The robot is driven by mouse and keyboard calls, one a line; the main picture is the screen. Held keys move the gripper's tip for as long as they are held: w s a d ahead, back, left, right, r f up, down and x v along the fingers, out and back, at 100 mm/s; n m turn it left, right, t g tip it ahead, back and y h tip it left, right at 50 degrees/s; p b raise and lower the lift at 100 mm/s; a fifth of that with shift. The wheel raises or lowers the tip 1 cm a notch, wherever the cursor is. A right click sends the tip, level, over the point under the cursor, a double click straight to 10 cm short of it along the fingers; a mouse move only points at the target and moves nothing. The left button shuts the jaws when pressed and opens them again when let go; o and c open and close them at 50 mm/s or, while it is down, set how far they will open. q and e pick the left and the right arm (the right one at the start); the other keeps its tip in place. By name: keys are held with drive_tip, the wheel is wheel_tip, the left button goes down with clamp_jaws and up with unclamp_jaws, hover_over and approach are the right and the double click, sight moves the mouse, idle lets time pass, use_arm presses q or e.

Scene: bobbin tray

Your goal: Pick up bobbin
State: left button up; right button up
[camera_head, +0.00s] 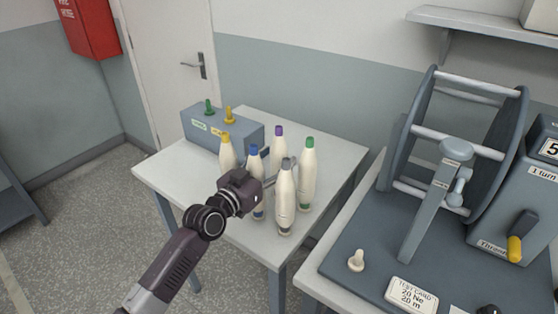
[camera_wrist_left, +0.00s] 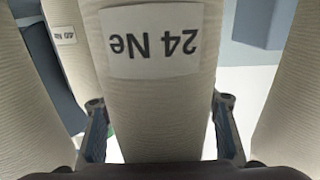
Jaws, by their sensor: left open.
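Several cream bobbins with coloured tops stand upright on a small white table (camera_head: 165,178): yellow-topped (camera_head: 226,150), blue-topped (camera_head: 254,153), purple-topped (camera_head: 278,146), green-topped (camera_head: 308,170) and grey-topped (camera_head: 285,200). My left gripper (camera_head: 279,163) is open among them, its fingers pointing toward the purple-topped one. In the left wrist view, a bobbin (camera_wrist_left: 160,110) labelled 24 Ne, upside down in the picture, stands between the open fingers (camera_wrist_left: 160,125). Its top is out of that view, so I cannot be sure which colour it has. My right gripper is not in view.
Other bobbins stand close on both sides, one labelled 40 Ne (camera_wrist_left: 68,38). A grey-blue box (camera_head: 245,136) with green and yellow pegs sits at the table's back. At right, a reel machine (camera_head: 450,150) stands on another table. The white table's left front is clear.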

use_arm(q)
drive_tip(key=shift+c, duration=0.7)
drive_tip(key=c, duration=1.2)
drive_tip(key=shift+r, duration=0.1)
